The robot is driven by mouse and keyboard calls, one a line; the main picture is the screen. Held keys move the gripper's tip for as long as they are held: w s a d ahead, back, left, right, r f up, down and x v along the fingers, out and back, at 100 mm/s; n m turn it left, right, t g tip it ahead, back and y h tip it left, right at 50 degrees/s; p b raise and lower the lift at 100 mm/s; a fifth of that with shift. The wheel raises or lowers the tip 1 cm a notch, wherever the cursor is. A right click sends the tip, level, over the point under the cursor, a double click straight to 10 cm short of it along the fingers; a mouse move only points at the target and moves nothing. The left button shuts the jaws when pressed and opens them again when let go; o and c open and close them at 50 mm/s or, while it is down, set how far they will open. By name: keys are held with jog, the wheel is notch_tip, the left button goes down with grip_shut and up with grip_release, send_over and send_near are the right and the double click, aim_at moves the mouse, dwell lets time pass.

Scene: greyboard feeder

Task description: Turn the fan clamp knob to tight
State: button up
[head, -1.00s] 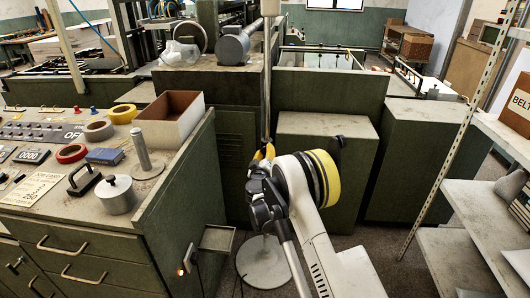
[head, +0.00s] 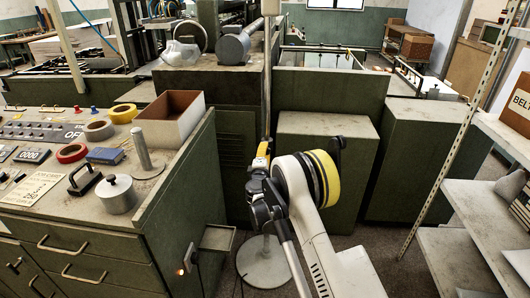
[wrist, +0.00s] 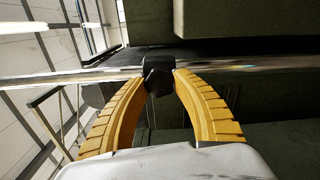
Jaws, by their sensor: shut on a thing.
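The fan clamp knob (wrist: 157,70) is a small black piece on the fan's thin metal pole, seen in the wrist view. The pole (wrist: 60,75) runs across that view; in the head view the pole (head: 267,100) stands upright, with its round grey base (head: 264,264) on the floor. My gripper (wrist: 159,80) has its two yellow fingers shut on the knob, one on each side. In the head view my gripper (head: 262,150) is at the pole and hides the knob. The fan's head is not in view.
A green control desk (head: 170,215) stands at left, with an open box (head: 150,137), a metal post and tape rolls on top. Green cabinets (head: 325,165) stand close behind the pole. Shelves (head: 480,235) are at right. Some floor is free around the base.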

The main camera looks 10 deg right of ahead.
jog(key=n, duration=0.3)
jog(key=shift+n, duration=2.2)
jog(key=o, duration=1.2)
jog(key=shift+d, duration=0.1)
jog(key=shift+f, duration=0.1)
jog(key=v, duration=1.2)
